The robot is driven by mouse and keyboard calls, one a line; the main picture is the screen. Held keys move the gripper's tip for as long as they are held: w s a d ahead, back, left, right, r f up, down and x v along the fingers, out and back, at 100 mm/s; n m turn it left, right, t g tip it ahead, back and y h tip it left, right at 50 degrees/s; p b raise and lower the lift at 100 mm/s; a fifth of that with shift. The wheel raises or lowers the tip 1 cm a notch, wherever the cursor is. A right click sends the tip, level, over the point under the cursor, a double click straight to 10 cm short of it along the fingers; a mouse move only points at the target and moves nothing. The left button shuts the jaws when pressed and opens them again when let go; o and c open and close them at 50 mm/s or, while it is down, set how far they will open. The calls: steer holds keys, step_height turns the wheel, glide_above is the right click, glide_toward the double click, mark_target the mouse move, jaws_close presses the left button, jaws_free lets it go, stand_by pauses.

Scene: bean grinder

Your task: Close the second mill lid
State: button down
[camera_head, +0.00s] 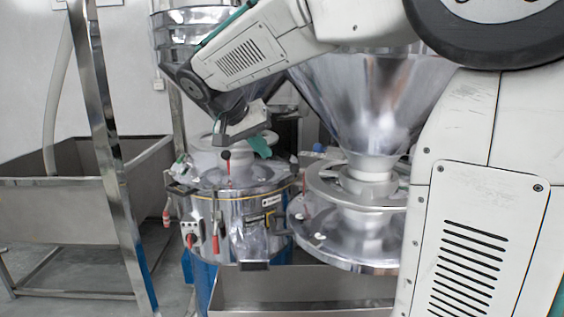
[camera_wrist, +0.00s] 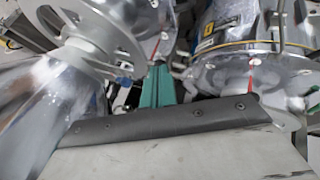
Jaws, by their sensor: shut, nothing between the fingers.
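Two shiny metal mills stand side by side in the head view. The left mill (camera_head: 235,220) has a drum with a yellow band, red-tipped levers and a flat metal top. At the right, a large cone hopper (camera_head: 375,105) stands on a white collar and ring (camera_head: 355,190), above a wide metal disc (camera_head: 345,245) that looks like a lid. I cannot tell which mill is the second or how far its lid is open. My gripper shows teal fingers in the wrist view (camera_wrist: 158,88), shut and empty, between metal parts. In the head view my wrist covers part of the left mill's back.
A metal trough (camera_head: 300,290) lies low under the disc. A steel tank (camera_head: 75,185) and slanted steel post (camera_head: 110,150) stand at the left. In the wrist view, a ring and cone (camera_wrist: 50,95) are close on the left, and a yellow-banded drum (camera_wrist: 230,35) on the right.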

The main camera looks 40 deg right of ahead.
steer(key=s+d+f, duration=0.2)
steer(key=d+f, duration=0.5)
steer(key=d, duration=0.2)
steer(key=shift+f, duration=0.2)
